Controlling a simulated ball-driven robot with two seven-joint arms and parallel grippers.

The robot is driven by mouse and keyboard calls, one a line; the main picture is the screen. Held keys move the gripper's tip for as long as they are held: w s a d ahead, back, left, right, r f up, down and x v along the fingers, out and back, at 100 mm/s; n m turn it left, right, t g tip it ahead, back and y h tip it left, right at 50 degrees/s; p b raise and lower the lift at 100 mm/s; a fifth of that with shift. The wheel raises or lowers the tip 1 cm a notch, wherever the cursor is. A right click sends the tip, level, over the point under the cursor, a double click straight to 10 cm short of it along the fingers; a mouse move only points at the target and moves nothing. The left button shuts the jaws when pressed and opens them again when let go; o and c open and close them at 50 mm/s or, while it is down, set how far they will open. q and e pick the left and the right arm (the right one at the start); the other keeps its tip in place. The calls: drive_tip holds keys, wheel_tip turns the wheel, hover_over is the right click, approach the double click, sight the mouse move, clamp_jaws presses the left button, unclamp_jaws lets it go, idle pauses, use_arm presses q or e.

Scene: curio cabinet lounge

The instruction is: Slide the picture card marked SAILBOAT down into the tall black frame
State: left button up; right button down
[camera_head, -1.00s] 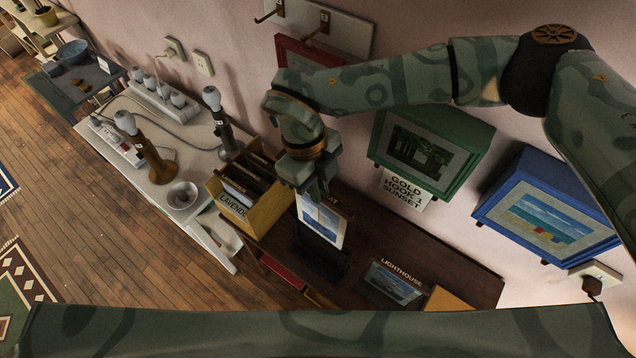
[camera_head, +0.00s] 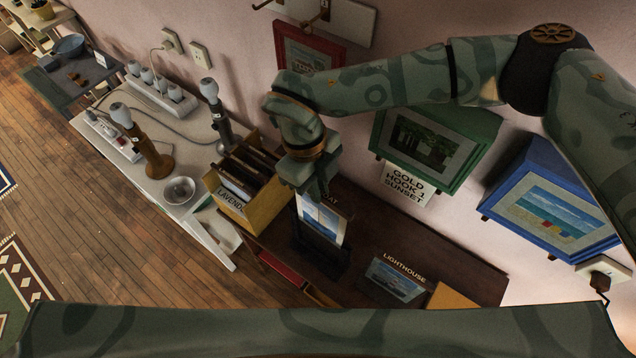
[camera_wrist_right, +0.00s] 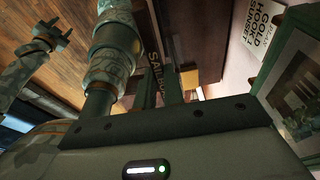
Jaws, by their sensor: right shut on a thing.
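My right gripper (camera_head: 318,190) is shut on the top of the SAILBOAT card (camera_head: 322,216), a pale card with a blue picture. Its label is partly hidden in the head view; part of the word SAILBOAT (camera_wrist_right: 155,80) shows in the right wrist view. The tall black frame (camera_head: 322,262) stands on the dark cabinet top directly below. The card hangs roughly upright with its lower edge at the frame; I cannot tell how deep it sits inside. My left gripper (camera_wrist_right: 50,42) shows in the right wrist view with its fingers apart and empty.
A yellow box (camera_head: 240,207) of dark cards marked LAVENDER stands left of the frame. A LIGHTHOUSE card (camera_head: 395,281) is at the right on the cabinet top (camera_head: 450,268). Green (camera_head: 440,150) and blue (camera_head: 550,210) frames hang on the wall. Lamps stand on the white table (camera_head: 190,150).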

drive_tip(key=b, duration=0.5)
hover_over(318, 219)
wheel_tip(318, 219, down, 7)
drive_tip(key=shift+r, duration=0.2)
idle(1.1)
drive_tip(key=shift+w+f+b, duration=0.1)
drive_tip(key=shift+f+b, duration=2.65)
drive_tip(key=shift+f, duration=1)
drive_tip(key=c, duration=1.4)
unclamp_jaws()
drive_tip(key=shift+c, duration=0.2)
drive_tip(key=shift+r, duration=0.15)
drive_tip(key=a+r, duration=0.1)
drive_tip(key=r, duration=0.4)
drive_tip(key=w+r, duration=0.1)
drive_tip(key=r, duration=0.4)
drive_tip(key=w+a+r, duration=0.1)
drive_tip(key=r, duration=0.4)
drive_tip(key=shift+a+r, duration=0.3)
drive_tip(key=shift+r, duration=0.05)
